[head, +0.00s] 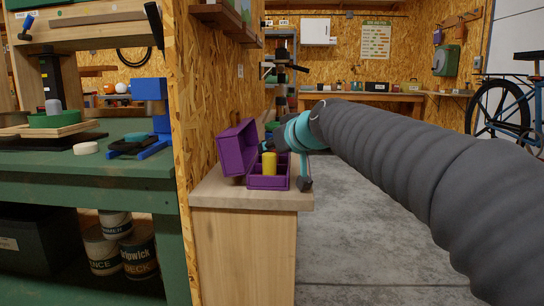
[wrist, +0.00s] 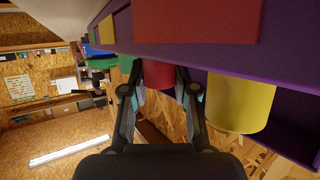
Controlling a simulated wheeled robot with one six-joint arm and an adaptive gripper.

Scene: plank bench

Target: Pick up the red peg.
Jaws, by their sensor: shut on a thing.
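In the wrist view the red peg (wrist: 158,73) sits between the two dark fingers of my gripper (wrist: 160,78), which is shut on it. Its far end passes behind the purple edge of the box (wrist: 165,52), so I cannot tell how far it is inside. In the head view the open purple box (head: 268,183) stands on a small wooden cabinet. My gripper (head: 268,148) reaches in behind it from the right. The red peg is hidden in that view.
A yellow peg (head: 269,164) stands in the box; it shows close right of my fingers in the wrist view (wrist: 238,102). The box's raised lid (head: 237,146) is at its left. A chipboard wall (head: 215,100) rises beside the cabinet. Open floor (head: 350,230) lies to the right.

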